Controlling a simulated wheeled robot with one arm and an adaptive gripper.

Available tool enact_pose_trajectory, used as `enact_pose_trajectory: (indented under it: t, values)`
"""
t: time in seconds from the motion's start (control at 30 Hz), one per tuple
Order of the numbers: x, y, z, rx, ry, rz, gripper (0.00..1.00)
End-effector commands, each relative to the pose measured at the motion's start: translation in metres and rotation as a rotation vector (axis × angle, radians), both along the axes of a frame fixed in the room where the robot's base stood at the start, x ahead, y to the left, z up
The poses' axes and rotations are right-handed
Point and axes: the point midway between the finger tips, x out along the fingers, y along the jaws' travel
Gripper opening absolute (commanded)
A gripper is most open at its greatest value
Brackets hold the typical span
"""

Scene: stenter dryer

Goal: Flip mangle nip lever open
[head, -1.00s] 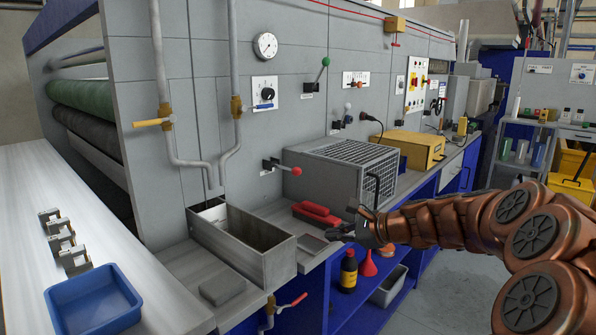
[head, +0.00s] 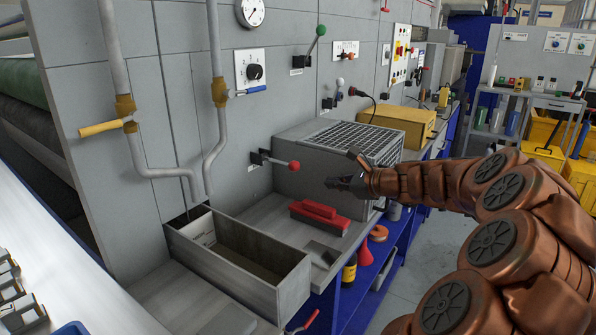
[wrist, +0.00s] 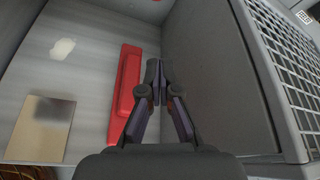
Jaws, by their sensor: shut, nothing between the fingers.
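One has a red ball knob (head: 294,165) and a short horizontal rod, low above the worktop. The other has a green ball knob (head: 320,30) and points up, higher on the wall. Their labels are too small to read, so I cannot tell which is the mangle nip lever. My gripper (head: 330,184) is shut and empty, in front of the grey grille-topped box and to the right of the red knob, apart from it. In the wrist view, the closed fingertips (wrist: 157,72) are above the worktop; no lever shows there.
A red-handled brush (head: 319,214) lies on the worktop, and it also shows in the wrist view (wrist: 125,90). The grille-topped box (head: 310,172) stands close behind my gripper. An open grey trough (head: 280,275) and pipes with a yellow valve handle (head: 103,128) are at left.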

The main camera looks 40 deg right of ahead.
Motion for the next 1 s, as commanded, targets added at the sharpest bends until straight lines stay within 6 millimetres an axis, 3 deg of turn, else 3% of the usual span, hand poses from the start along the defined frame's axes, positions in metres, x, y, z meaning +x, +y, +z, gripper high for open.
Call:
enact_pose_trajectory:
  t: [0.37, 0.93, 1.0]
  values:
    - [0.012, 0.003, -0.005, 0.001, 0.002, 0.002, 0.0]
    - [0.09, 0.018, -0.036, 0.002, 0.004, 0.003, 0.0]
    - [0.092, 0.019, -0.03, -0.001, 0.001, 0.001, 0.0]
